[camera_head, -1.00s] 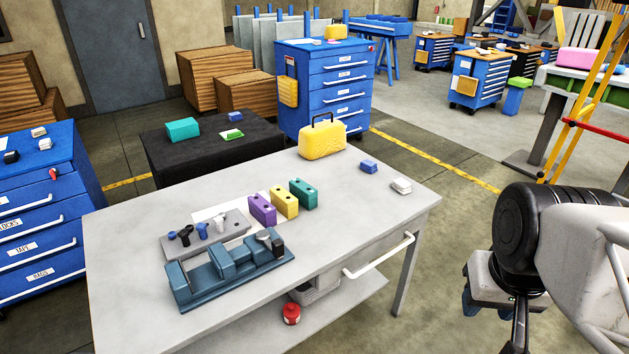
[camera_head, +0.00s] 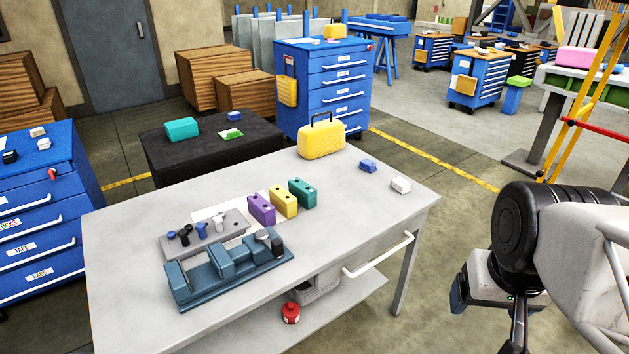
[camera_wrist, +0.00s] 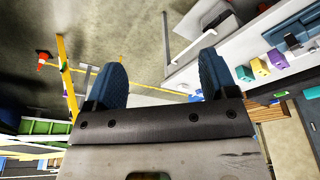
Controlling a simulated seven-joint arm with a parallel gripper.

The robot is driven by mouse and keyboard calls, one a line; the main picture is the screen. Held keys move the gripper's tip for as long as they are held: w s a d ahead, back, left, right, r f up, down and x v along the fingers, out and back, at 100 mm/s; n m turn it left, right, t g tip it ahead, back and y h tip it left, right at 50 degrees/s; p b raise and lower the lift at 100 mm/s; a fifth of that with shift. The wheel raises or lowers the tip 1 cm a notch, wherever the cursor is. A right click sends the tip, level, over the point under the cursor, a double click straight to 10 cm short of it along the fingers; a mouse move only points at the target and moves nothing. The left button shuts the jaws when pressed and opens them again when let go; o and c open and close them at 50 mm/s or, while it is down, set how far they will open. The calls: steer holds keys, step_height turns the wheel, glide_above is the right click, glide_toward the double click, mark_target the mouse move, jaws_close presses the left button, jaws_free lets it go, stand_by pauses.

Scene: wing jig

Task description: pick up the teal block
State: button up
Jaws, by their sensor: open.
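The teal block (camera_head: 302,193) stands upright on the grey workbench (camera_head: 352,221), at the right end of a row with a yellow block (camera_head: 284,201) and a purple block (camera_head: 261,208). It has holes in its top. In the wrist view the teal block (camera_wrist: 244,74) shows to the right of my fingers. My gripper (camera_wrist: 162,62) is open with nothing between its two blue fingers. In the head view it is off the bench's right side, well away from the block, and mostly hidden by my wrist.
A blue clamp fixture (camera_head: 226,272) and a grey plate with pegs (camera_head: 207,233) lie left of the blocks. A larger teal box (camera_head: 182,129) sits on a black table.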

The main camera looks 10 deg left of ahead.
steer(key=w+a+r+n, duration=0.1)
steer(key=w+a+r, duration=0.1)
steer(key=w, duration=0.7)
steer(key=w+a+r+n, duration=0.2)
steer(key=w+a, duration=0.1)
steer(key=w, duration=0.6)
steer(key=n+g, duration=0.3)
steer(key=n, duration=0.4)
glide_above(302, 185)
steer(key=f, duration=2.4)
steer(key=shift+s+d+f, duration=0.25)
steer(key=shift+d, duration=0.1)
steer(key=shift+w+a+f, duration=0.2)
steer(key=shift+a+f, duration=0.15)
steer(key=shift+f, duration=0.05)
steer(key=shift+f, duration=1.3)
